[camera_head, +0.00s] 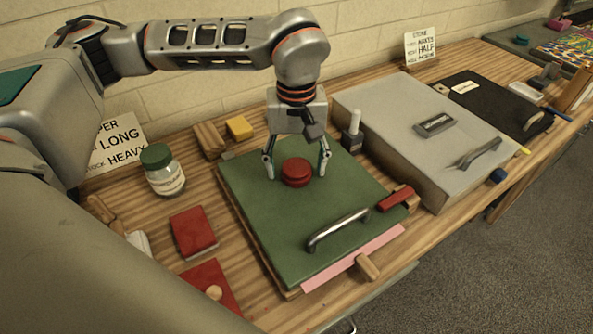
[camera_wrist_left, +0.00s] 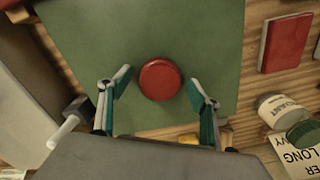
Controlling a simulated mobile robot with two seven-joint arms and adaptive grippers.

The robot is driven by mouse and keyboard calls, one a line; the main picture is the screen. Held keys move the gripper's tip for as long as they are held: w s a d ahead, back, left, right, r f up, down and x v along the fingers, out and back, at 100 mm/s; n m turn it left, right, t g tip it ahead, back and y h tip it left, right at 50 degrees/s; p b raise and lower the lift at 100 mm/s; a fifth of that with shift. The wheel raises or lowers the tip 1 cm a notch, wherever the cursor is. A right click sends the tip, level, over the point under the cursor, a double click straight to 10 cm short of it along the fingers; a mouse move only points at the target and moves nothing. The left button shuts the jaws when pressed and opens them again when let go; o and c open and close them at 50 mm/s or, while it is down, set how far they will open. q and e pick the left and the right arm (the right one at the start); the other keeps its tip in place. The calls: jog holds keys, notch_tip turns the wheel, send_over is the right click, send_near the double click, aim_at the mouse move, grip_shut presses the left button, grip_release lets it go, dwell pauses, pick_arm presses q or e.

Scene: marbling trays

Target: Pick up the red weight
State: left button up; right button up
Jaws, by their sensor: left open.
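The red weight (camera_head: 296,172) is a round, knob-like red piece on the green board (camera_head: 330,205), toward its back half. My left gripper (camera_head: 297,174) is open above the green board, with one finger on each side of the weight. In the left wrist view the red weight (camera_wrist_left: 160,80) lies between and slightly beyond the two open fingertips (camera_wrist_left: 163,88), apart from both. Whether the fingertips touch the board cannot be told. My right gripper is not in view.
A metal handle (camera_head: 338,230) and a red block (camera_head: 396,198) are on the board's front part. A grey box lid (camera_head: 400,100) stands to the right. A jar (camera_head: 162,170), a red book (camera_head: 193,232) and a yellow block (camera_head: 239,128) lie around the board.

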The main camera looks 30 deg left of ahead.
pick_arm(q)
jog(key=c, duration=1.6)
jog(key=shift+r, duration=0.15)
jog(key=shift+c, duration=0.2)
